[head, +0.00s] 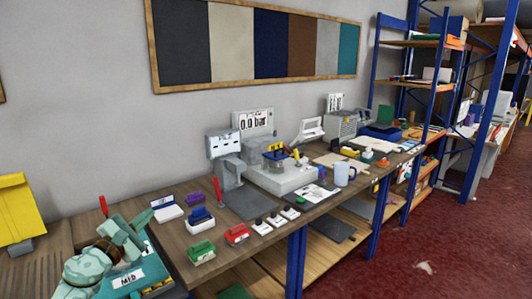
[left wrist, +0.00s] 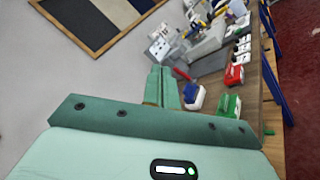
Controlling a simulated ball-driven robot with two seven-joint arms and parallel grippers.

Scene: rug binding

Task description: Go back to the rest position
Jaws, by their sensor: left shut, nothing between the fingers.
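My left gripper (head: 138,226) shows at the lower left of the head view, on my pale green arm. My right gripper is in neither view.
Green (head: 201,252) and red (head: 237,234) blocks stand on the bench right of my gripper, with a blue one (head: 200,217) behind. A grey machine (head: 285,178) stands farther along. A yellow box (head: 18,208) is at far left. Red floor (head: 400,255) lies open at right.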

